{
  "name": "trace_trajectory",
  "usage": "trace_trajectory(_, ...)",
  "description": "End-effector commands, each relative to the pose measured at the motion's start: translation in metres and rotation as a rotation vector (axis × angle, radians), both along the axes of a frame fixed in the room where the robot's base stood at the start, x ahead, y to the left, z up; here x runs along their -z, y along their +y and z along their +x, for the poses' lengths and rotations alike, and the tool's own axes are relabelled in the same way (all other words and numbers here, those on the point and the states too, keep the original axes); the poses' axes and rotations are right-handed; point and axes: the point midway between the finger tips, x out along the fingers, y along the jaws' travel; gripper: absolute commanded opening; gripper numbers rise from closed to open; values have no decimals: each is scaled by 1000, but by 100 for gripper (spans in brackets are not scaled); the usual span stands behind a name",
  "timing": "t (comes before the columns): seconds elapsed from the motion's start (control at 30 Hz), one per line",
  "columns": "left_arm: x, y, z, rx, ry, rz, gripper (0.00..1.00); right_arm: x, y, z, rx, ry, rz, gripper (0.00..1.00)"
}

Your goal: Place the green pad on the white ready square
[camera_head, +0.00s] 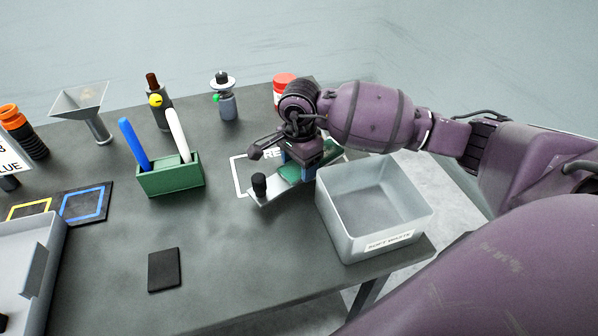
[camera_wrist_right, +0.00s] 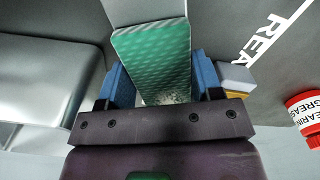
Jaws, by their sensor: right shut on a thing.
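The green pad (camera_head: 289,173) shows beneath my right gripper (camera_head: 300,158) in the head view. A pale metal plate with a black knob (camera_head: 260,186) extends from beside it toward the lower left. In the right wrist view the pad's patterned green face (camera_wrist_right: 152,55) lies between the two blue fingers, and the right gripper (camera_wrist_right: 160,92) is shut on it. The white ready square (camera_head: 237,177) is an outline on the table; my gripper and the plate hide much of it. I cannot tell whether the pad touches the table. My left gripper is not in view.
A grey bin (camera_head: 345,228) stands close to the right of the gripper. A green holder (camera_head: 172,181) with blue and white sticks stands left of the square. A red-lidded jar (camera_head: 284,84) is behind. A dark flat block (camera_head: 164,270) lies in front; table around it is clear.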

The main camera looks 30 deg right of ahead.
Motion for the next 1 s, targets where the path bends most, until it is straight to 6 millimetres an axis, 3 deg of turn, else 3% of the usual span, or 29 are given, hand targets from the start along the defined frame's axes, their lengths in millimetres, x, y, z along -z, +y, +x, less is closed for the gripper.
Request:
trace_trajectory(0.17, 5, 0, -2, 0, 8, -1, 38, 25, 1, 0, 1, 2, 2, 32)
trace_trajectory(0.57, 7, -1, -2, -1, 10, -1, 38, 30, 0, 0, 0, 1, 1, 32)
trace_trajectory(0.6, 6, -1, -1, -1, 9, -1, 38, 30, 0, 0, 0, 1, 1, 62)
trace_trajectory(0.73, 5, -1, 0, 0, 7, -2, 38, 29, 0, 0, 0, 1, 1, 82)
trace_trajectory(1.0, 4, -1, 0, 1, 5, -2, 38, 29, 0, 0, 0, 1, 1, 85)
